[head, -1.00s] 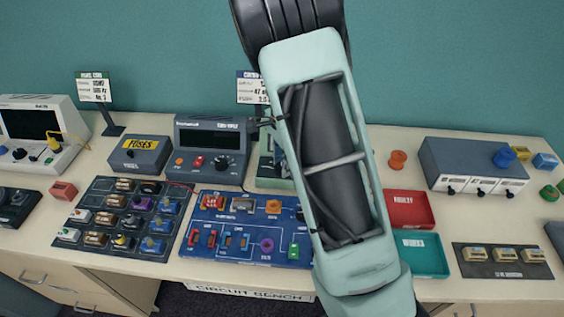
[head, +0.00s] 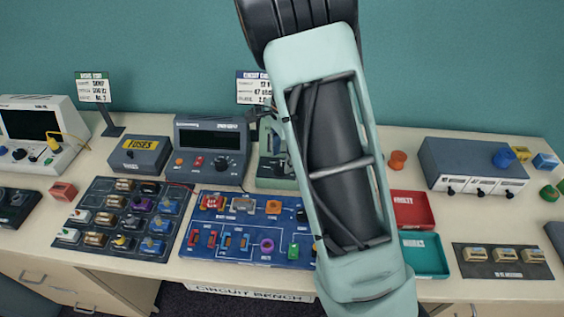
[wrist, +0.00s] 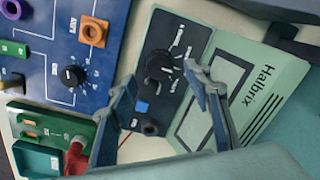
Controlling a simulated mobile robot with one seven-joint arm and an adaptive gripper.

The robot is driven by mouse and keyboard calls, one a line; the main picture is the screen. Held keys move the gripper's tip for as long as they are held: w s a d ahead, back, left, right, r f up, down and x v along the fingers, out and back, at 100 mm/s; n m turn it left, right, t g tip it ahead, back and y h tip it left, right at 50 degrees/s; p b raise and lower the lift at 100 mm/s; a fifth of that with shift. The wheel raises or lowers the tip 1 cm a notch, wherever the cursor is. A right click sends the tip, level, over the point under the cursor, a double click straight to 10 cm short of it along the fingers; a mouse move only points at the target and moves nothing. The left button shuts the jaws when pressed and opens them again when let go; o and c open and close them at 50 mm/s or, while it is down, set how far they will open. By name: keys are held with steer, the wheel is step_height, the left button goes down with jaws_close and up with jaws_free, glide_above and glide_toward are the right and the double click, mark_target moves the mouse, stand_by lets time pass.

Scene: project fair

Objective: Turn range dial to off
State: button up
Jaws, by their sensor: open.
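The range dial (wrist: 158,65) is a black round knob on the dark panel of a pale green meter marked Halbrix (wrist: 262,80). It shows in the wrist view near the upper middle, with white marks around it. My gripper (wrist: 160,75) is open, its two fingers apart on either side of the dial in the picture. I cannot tell whether they touch it. The meter also shows in the head view (head: 272,172), partly behind my arm, which hides the dial and most of my gripper.
A blue circuit board (head: 240,245) lies left of my arm, with a power supply (head: 212,140) behind it. A red tray (head: 412,210) and a teal tray (head: 425,255) lie to the right. A small green block with a red clip (wrist: 75,155) shows at lower left in the wrist view.

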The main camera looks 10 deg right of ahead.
mark_target(283, 168)
step_height(283, 168, up, 9)
steer(key=shift+s, duration=0.25)
steer(key=shift+f, duration=0.1)
